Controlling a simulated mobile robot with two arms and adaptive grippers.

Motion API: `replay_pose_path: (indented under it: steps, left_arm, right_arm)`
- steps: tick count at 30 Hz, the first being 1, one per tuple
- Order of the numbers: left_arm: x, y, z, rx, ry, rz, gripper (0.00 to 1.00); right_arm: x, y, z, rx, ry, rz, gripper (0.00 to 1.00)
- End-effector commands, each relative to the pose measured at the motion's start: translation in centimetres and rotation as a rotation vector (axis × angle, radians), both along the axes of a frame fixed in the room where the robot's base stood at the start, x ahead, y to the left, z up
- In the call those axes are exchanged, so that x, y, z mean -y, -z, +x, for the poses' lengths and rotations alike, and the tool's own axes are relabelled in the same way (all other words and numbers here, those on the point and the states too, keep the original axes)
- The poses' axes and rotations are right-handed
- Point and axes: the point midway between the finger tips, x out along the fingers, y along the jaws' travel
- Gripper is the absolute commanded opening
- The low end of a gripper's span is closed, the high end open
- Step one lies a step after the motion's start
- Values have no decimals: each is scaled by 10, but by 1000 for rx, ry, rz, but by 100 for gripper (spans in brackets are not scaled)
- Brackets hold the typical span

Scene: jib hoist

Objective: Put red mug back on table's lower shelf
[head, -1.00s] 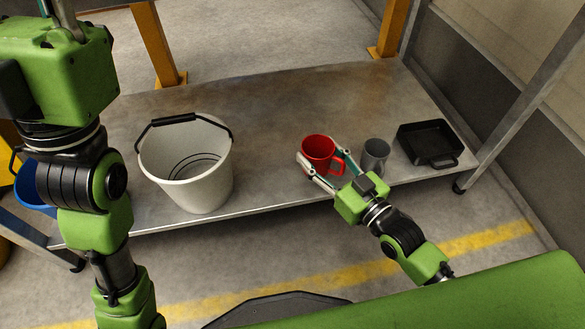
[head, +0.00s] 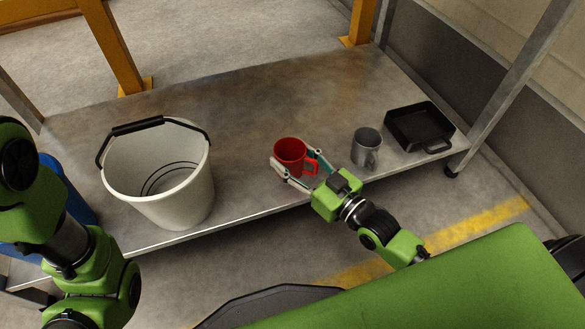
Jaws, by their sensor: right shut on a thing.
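The red mug (head: 290,156) is upright at the front part of the grey metal shelf (head: 250,110), its handle toward the right. My right gripper (head: 295,168) has its fingers around the mug from the front and is shut on it. I cannot tell whether the mug's base touches the shelf. My left arm shows at the left edge, but its gripper is out of the picture.
A white bucket (head: 185,195) with a black handle stands left of the mug. A grey mug (head: 366,148) and a black square pan (head: 421,127) stand to its right. A blue container (head: 68,195) is at the left. The shelf behind the red mug is clear.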

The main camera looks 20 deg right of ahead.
Motion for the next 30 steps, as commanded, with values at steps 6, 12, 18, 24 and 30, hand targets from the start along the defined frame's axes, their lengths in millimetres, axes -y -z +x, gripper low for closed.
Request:
replay_pose_path:
  steps: [6, 12, 18, 24, 30]
  left_arm:
    - [0, 27, 0, -1, 0, 0, 28]
    - [0, 27, 0, -1, -1, 1, 28]
    - [0, 27, 0, -1, -1, 1, 28]
    - [0, 27, 0, -1, -1, 1, 28]
    - [0, 27, 0, -1, -1, 1, 28]
  right_arm:
    - [0, 31, 0, 0, -1, -1, 23]
    - [0, 32, 0, 1, -1, 0, 23]
    - [0, 34, 0, 0, 0, -1, 23]
    - [0, 36, 0, -1, 0, 0, 65]
    - [0, 36, 0, -1, 0, 0, 65]
